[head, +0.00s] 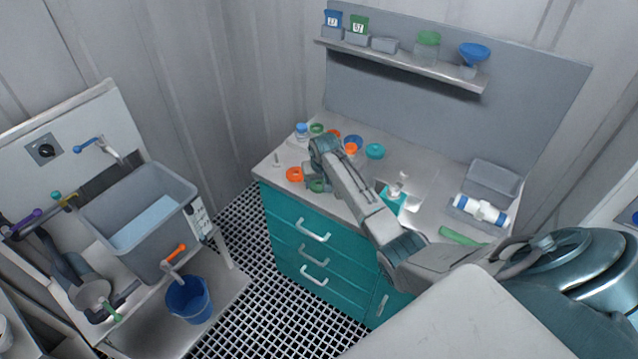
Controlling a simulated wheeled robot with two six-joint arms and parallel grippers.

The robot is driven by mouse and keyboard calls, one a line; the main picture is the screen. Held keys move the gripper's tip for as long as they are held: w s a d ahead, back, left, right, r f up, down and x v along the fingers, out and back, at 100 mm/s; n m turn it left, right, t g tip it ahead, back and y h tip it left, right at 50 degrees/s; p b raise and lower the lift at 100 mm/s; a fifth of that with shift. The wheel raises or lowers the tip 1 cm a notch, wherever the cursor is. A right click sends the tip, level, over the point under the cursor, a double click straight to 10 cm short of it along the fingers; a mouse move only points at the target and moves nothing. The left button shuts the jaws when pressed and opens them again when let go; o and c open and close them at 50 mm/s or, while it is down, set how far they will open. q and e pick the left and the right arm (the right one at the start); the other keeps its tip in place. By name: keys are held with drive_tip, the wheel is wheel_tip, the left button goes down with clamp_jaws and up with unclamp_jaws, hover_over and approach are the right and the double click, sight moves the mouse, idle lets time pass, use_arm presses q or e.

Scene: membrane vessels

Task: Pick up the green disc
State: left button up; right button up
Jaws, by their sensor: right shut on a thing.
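A green disc (317,186) is at the front left of the teal-drawered bench, just below my right gripper (318,176). The gripper reaches down over the bench's left end and is shut on the green disc; its fingers are small and partly hidden by the wrist. A second green ring-shaped piece (316,128) lies farther back near the wall. My left gripper does not show.
An orange ring (295,174) lies left of the gripper. A teal ring (375,151), a blue ring (353,142) and an orange-capped piece (351,149) are behind and right. A teal-labelled bottle (392,200) stands right of my forearm. A shelf (400,62) hangs above.

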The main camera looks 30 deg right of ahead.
wheel_tip(320, 180, up, 3)
drive_tip(key=shift+b, duration=1.05)
drive_tip(key=s+a+r+b, duration=0.1)
drive_tip(key=s+a+b, duration=0.3)
drive_tip(key=s+a, duration=0.6)
drive_tip(key=shift+s+r, duration=0.35)
drive_tip(key=shift+s, duration=0.9)
